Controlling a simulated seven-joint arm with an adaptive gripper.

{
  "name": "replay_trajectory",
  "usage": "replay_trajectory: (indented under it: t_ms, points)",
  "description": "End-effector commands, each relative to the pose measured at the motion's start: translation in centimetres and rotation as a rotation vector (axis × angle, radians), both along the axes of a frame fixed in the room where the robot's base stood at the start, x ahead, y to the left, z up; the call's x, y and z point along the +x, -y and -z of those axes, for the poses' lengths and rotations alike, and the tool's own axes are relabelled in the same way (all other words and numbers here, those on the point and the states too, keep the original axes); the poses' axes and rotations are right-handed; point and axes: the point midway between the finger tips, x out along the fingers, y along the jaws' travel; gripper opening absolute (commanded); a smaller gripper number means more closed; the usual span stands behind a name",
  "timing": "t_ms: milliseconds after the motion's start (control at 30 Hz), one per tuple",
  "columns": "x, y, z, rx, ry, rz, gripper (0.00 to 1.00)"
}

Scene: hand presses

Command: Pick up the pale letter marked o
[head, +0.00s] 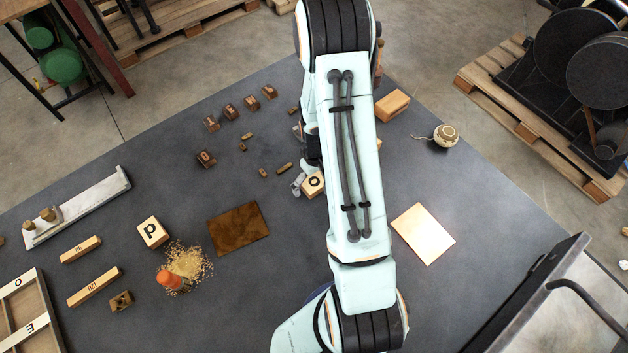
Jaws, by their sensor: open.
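The pale letter marked o (313,184) is a light wooden block with a dark o on its top face. It sits on the dark table near the middle, just left of my arm. My gripper (299,187) is low beside it, with a grey finger close to the block's left side. The other finger is hidden behind the arm, so I cannot tell if the block is between the fingers or touched. The jaws are open. A second pale block marked with a d- or p-like letter (153,232) stands further left.
Several small dark wooden letters (231,111) lie at the back left. An orange-capped object (172,281) stands in sawdust. A string ball (446,135) and a wooden block (392,105) are to the right.

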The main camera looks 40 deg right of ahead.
Motion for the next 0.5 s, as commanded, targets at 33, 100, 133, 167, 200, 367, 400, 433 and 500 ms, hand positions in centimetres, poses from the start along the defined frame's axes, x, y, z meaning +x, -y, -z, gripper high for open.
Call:
replay_trajectory:
  t_ms: [33, 100, 133, 167, 200, 367, 400, 433, 500]
  points:
    - [0.0, 0.0, 0.09, 0.0, 0.0, 0.0, 0.96]
    - [0.01, 0.0, 0.1, 0.0, 0.0, 0.0, 0.96]
    - [0.01, 0.0, 0.09, 0.0, 0.0, 0.0, 0.96]
    - [0.01, 0.0, 0.08, 0.0, 0.0, 0.0, 0.96]
    - [0.01, 0.0, 0.08, 0.0, 0.0, 0.0, 0.96]
    - [0.01, -0.01, 0.06, 0.0, 0.0, 0.0, 0.49]
    - [0.01, -0.01, 0.06, 0.0, 0.0, 0.0, 0.36]
    - [0.0, -0.01, 0.06, 0.0, 0.0, 0.0, 0.31]
    - [0.0, -0.01, 0.07, 0.0, 0.0, 0.0, 0.31]
